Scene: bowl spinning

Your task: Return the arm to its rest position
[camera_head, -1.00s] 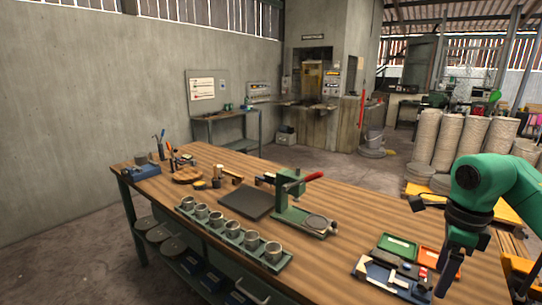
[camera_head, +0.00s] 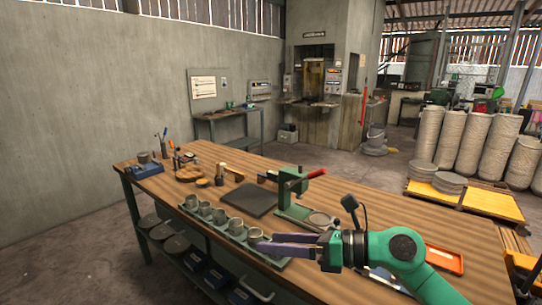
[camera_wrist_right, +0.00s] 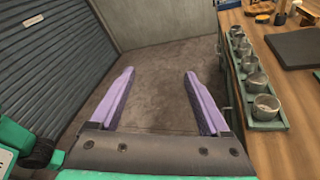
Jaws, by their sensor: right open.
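My right arm (camera_head: 405,255) comes in from the lower right in the head view and reaches left over the front edge of the workbench. Its gripper (camera_head: 268,246) has purple fingers and appears near the last cups of the tray. In the right wrist view the same gripper (camera_wrist_right: 158,95) is open and empty, with its two fingers wide apart over the bare floor. The cup tray (camera_wrist_right: 270,125) lies to the right of the fingers there, apart from them. My left gripper is not in view.
The wooden workbench (camera_head: 365,220) bears a row of metal cups (camera_head: 219,217), a dark mat (camera_head: 250,200) and a green press (camera_head: 290,190) with a red handle. An orange tray (camera_head: 444,258) sits partly behind my arm. A grey shutter (camera_wrist_right: 55,60) stands left in the wrist view.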

